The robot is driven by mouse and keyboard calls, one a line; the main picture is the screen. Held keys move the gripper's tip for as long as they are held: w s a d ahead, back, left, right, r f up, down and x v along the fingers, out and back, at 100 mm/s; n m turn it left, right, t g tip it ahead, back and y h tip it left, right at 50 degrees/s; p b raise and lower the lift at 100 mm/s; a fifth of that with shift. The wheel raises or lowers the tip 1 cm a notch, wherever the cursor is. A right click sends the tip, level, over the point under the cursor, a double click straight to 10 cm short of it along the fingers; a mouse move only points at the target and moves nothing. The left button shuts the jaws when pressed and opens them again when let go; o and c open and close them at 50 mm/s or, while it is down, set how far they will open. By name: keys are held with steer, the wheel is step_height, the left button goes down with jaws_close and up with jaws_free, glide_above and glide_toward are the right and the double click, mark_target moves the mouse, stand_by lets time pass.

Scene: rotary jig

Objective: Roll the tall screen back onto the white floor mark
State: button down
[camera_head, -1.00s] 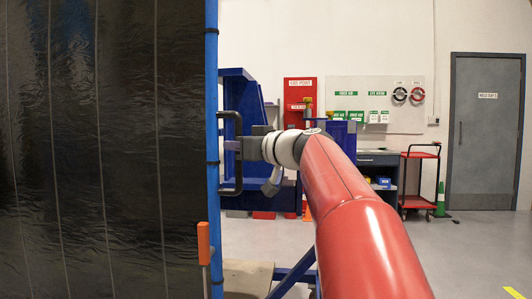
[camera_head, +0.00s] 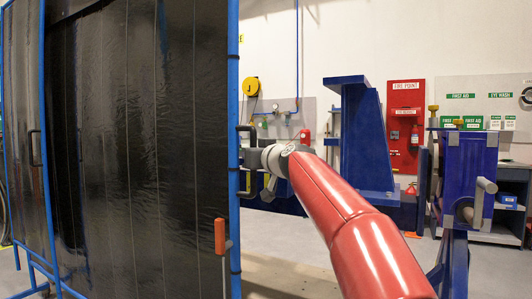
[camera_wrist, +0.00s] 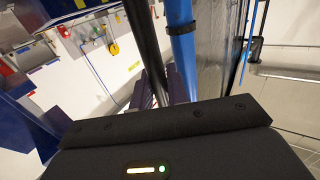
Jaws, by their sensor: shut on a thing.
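The tall screen (camera_head: 135,150) has dark, shiny panels in a blue tube frame and fills the left of the head view. A black handle (camera_head: 243,131) is on its right-hand blue post (camera_head: 234,150). My gripper (camera_head: 249,158) is at that post, shut on the handle. In the wrist view the handle (camera_wrist: 143,40) is a black bar running down to my gripper's fingers (camera_wrist: 160,92), beside the blue post (camera_wrist: 181,45). I cannot make out the white floor mark in either view.
An orange-handled lever (camera_head: 220,236) stands low by the post. A blue fixture (camera_head: 468,175) stands at the right, with a blue bracket (camera_head: 360,135) behind. A red fire point panel (camera_head: 405,125) is on the back wall. Grey floor (camera_head: 300,235) shows between screen and fixture.

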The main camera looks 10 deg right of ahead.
steer(key=shift+w+a+f, duration=0.1)
steer(key=shift+w+a, duration=0.1)
steer(key=shift+a, duration=0.25)
steer(key=shift+w+a+f, duration=0.1)
steer(key=shift+w+a, duration=0.1)
steer(key=shift+a, duration=0.2)
steer(key=c, duration=1.4)
jaws_free()
steer(key=shift+a, duration=0.1)
steer(key=shift+c, duration=0.2)
steer(key=shift+d+r, duration=0.1)
steer(key=shift+d, duration=0.1)
steer(key=b+v, duration=0.4)
steer(key=v, duration=0.3)
steer(key=shift+s, duration=0.4)
